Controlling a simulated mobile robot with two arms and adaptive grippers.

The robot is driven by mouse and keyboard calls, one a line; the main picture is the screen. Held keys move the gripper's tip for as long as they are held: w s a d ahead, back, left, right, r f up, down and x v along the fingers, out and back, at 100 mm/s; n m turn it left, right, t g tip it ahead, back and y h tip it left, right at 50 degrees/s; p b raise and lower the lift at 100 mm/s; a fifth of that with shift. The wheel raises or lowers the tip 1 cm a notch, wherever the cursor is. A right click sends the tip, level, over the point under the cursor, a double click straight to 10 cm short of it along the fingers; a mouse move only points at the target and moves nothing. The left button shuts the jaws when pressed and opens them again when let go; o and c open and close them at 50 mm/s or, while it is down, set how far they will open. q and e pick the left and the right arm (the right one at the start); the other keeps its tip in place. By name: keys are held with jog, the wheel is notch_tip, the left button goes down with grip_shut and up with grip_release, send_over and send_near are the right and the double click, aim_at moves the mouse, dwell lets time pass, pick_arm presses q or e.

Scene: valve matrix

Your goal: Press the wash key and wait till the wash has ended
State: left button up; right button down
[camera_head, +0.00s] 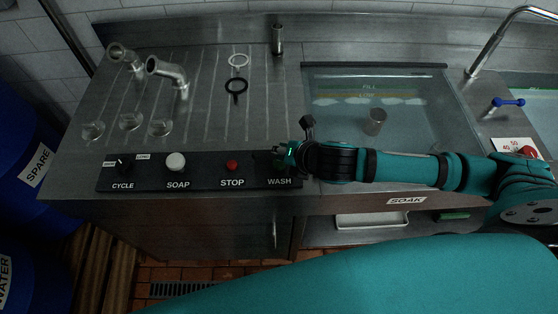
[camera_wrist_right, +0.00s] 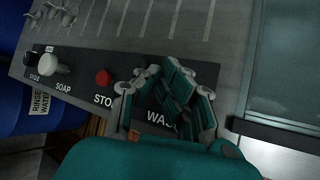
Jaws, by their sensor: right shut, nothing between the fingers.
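The black control strip (camera_head: 205,180) runs along the front of the steel counter, with CYCLE, SOAP, STOP and WASH labels. The wash key is hidden behind my right gripper, above the WASH label (camera_head: 280,181). My right gripper (camera_head: 282,156) is shut and empty, its fingertips over the WASH end of the strip. In the right wrist view the fingers (camera_wrist_right: 175,100) also cover that spot, so I cannot tell whether they touch the key. The red stop button (camera_head: 232,165) is just left of the gripper. My left gripper is not in view.
The white soap knob (camera_head: 176,162) and black cycle knob (camera_head: 123,164) are further left. Metal elbow pipes (camera_head: 168,75) and two rings, white and black (camera_head: 236,86), are on the counter. A soak basin (camera_head: 345,130) holding a cup (camera_head: 375,121) lies behind my right arm. Blue barrels stand left.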

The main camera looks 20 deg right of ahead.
jog(key=shift+f, duration=0.2)
jog(key=shift+f, duration=0.2)
jog(key=shift+s+f, duration=0.1)
jog(key=shift+f, duration=0.5)
dwell(0.8)
jog(key=shift+r, duration=0.1)
jog(key=shift+r+p, duration=0.9)
jog(key=shift+p, duration=0.25)
notch_tip(320, 180, up, 5)
jog(key=p, duration=0.5)
jog(key=shift+r+p, duration=0.1)
jog(key=shift+p, duration=0.3)
